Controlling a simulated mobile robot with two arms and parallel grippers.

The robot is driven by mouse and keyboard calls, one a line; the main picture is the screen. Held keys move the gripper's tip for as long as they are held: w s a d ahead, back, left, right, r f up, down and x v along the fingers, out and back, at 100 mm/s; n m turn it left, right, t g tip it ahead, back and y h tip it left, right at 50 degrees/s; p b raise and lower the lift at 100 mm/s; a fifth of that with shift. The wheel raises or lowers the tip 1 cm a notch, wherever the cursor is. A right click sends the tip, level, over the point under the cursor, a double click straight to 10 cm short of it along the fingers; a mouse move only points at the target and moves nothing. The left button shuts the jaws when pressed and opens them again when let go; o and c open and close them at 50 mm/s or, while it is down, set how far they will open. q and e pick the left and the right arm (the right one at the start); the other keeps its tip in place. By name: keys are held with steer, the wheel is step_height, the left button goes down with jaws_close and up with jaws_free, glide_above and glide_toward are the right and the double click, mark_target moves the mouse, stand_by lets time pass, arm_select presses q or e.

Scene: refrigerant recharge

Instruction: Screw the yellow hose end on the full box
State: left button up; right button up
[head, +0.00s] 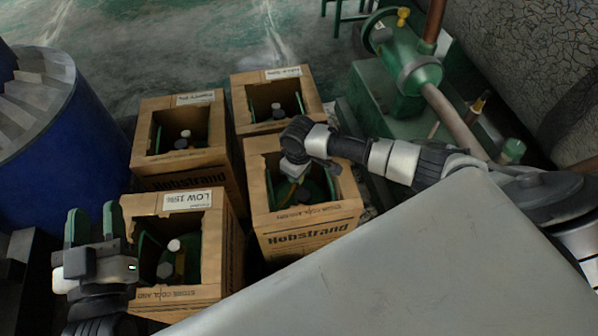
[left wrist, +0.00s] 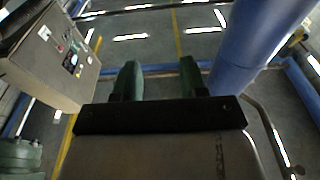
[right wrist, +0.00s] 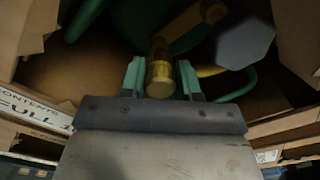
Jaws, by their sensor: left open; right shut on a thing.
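The full box (head: 310,222) is the open carton at the front right of the group in the head view. The right wrist view shows its "CONTENTS FULL" label (right wrist: 35,108). A green cylinder (right wrist: 165,20) with a brass valve (right wrist: 190,20) and a grey cap (right wrist: 245,43) is inside. My right gripper (right wrist: 160,82) reaches down into this box and is shut on the brass-yellow hose end (right wrist: 159,72), close to the valve; whether the threads are engaged cannot be told. My left gripper (head: 93,225) is open and empty, left of the front-left carton.
Three other open cartons stand close by: the "LOW 15%" box (head: 226,240), a back-left box (head: 182,158) and a back-right box (head: 240,98). A blue drum (head: 95,140) is at left. Green machinery with pipes (head: 400,60) stands behind at right.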

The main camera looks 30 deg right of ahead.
arm_select(q)
steer(key=shift+a+f+g, duration=0.15)
steer(key=shift+f+g, duration=0.55)
steer(key=shift+f, duration=0.15)
steer(key=shift+p, duration=0.3)
steer(key=shift+s+a+f+g+y+p, duration=0.2)
steer(key=shift+f+g+y, duration=0.1)
steer(key=shift+f+g, duration=0.35)
steer(key=shift+s+a+f+g+y+p, duration=0.1)
steer(key=shift+f+g+y+p, duration=0.15)
steer(key=shift+f+g, duration=0.35)
steer(key=shift+w+d+r+t+b, duration=0.2)
steer(key=shift+r+t+b, duration=0.1)
steer(key=shift+r+t, duration=0.4)
arm_select(e)
steer(key=shift+f, duration=0.5)
arm_select(q)
steer(key=shift+w+r+t, duration=0.15)
steer(key=shift+r+t, duration=0.25)
steer(key=shift+t, duration=0.05)
arm_select(e)
steer(key=shift+f, duration=0.2)
arm_select(q)
steer(key=shift+d+r+h, duration=0.15)
steer(key=shift+r+h, duration=0.2)
steer(key=shift+h, duration=0.1)
arm_select(e)
steer(key=shift+f, duration=0.3)
